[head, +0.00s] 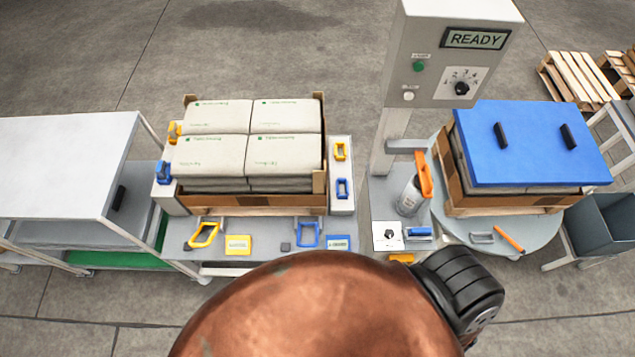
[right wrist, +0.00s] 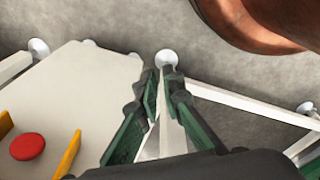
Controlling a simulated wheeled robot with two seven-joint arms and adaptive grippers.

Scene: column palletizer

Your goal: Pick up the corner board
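No loose corner board can be made out for certain. Brown upright corner pieces stand at the corners of the left sack stack, such as the front right one (head: 319,188). Another brown upright piece (head: 452,185) stands at the left of the blue-topped stack. My right gripper (right wrist: 165,85) shows in the right wrist view with its green-padded fingers apart. Nothing is held between them; a white frame leg (right wrist: 172,135) shows behind the gap. In the head view the right gripper is hidden, and my left gripper is out of view.
White sacks (head: 220,155) lie stacked on the left. A blue board with black handles (head: 530,145) covers the right stack. A control post (head: 450,60) reads READY. In the right wrist view, a pale panel (right wrist: 85,90) carries a red button (right wrist: 27,146) between yellow guards.

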